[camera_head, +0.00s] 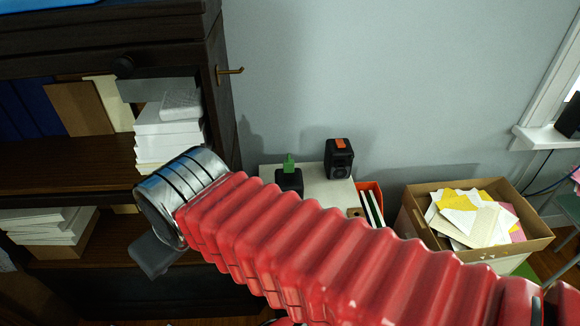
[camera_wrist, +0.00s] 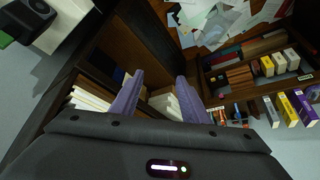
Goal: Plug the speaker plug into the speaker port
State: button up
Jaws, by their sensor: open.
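A black speaker (camera_head: 340,160) with an orange piece on top stands on a small white table (camera_head: 312,178) against the wall in the camera_head view. A black block (camera_head: 289,181) with a green piece (camera_head: 289,164) on top stands left of it, its lower part hidden by my red arm. I cannot tell which piece is the speaker plug or where the port is. My gripper (camera_wrist: 160,77) is open and empty in the camera_wrist view, its two purple-grey fingers apart in front of the dark shelves. A black object (camera_wrist: 32,18) with green beside it shows at that view's top left corner.
A dark wooden bookcase (camera_head: 225,110) with a brass hook (camera_head: 229,72) stands left of the white table. An orange bin (camera_head: 370,200) and a cardboard box (camera_head: 415,205) of papers stand right of it. The wall above is clear.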

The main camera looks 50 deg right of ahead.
jog(key=shift+o, duration=0.5)
jog(key=w+d+r+m+g+h, duration=0.1)
jog(key=w+d+r+m, duration=0.2)
jog(key=w+d, duration=0.2)
jog(key=d, duration=0.3)
jog(key=shift+w+r+g, duration=0.25)
jog(key=shift+r+g, duration=0.15)
jog(key=m+g+y, duration=0.1)
jog(key=m+g, duration=0.3)
jog(key=m, duration=0.3)
send_over(289, 161)
jog(key=shift+s+a+f, duration=0.1)
jog(key=shift+a+f, duration=0.05)
jog(key=shift+f, duration=0.4)
jog(key=shift+f, duration=4.35)
jog(key=shift+f, duration=2.6)
